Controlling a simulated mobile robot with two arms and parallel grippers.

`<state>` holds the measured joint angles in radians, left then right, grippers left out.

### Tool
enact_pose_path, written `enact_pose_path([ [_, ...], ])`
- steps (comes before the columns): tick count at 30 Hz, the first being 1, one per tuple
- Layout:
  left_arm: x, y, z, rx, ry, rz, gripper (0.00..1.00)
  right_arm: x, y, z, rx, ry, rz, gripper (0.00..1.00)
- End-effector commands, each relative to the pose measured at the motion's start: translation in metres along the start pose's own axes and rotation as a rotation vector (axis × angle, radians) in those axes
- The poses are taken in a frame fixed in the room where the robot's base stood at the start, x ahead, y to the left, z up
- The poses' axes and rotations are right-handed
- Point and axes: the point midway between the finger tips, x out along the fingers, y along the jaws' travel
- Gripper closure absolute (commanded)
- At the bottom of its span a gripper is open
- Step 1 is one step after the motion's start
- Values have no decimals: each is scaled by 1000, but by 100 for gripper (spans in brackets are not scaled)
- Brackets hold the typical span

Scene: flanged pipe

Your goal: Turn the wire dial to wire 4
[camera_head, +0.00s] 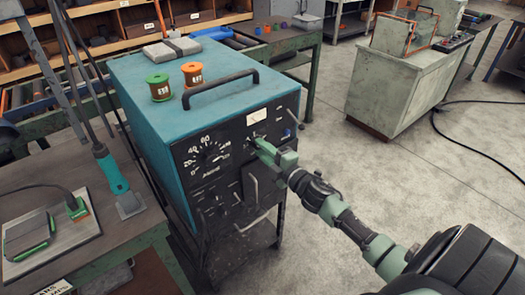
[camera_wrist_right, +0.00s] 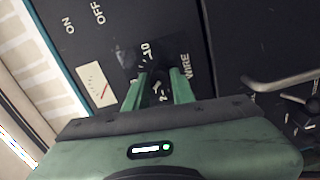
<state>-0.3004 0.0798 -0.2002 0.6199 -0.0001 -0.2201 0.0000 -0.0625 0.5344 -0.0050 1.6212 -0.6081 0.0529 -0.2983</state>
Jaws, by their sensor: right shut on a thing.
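The teal welding machine (camera_head: 160,88) stands in the middle of the head view, with a black control panel facing me. My right gripper (camera_head: 257,145) reaches in from the right to the panel's upper right. In the right wrist view its two green fingers (camera_wrist_right: 158,88) stand on either side of the small black wire dial (camera_wrist_right: 160,82) and are shut on it. The word WIRE and part of a number scale show around the dial. The fingers cover much of the scale, so I cannot tell the setting. My left gripper is not in view.
A large dial (camera_head: 212,155) numbered from 0 upward sits left on the panel. A switch marked ON and OFF and a small meter (camera_wrist_right: 97,84) are near the wire dial. Green and orange spools and a black handle (camera_head: 222,88) are on top. A workbench (camera_head: 130,232) stands left.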

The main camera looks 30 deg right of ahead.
Motion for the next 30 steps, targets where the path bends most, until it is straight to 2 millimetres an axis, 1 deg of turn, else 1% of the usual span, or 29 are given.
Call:
enact_pose_path([
  [6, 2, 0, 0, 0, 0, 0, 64, 0, -1, 0, -41, 1, -1, 100],
  [18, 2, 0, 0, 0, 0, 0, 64, 0, -1, 0, -46, 1, -1, 100],
  [19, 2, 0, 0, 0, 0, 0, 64, 0, -1, 0, -46, 1, -1, 73],
  [20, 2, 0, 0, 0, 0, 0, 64, 0, -1, 0, -45, 1, -2, 64],
  [21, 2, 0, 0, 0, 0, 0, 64, 0, -1, 0, -45, 1, -1, 54],
  [30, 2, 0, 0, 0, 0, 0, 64, 0, -1, 0, -45, 0, -1, 54],
])
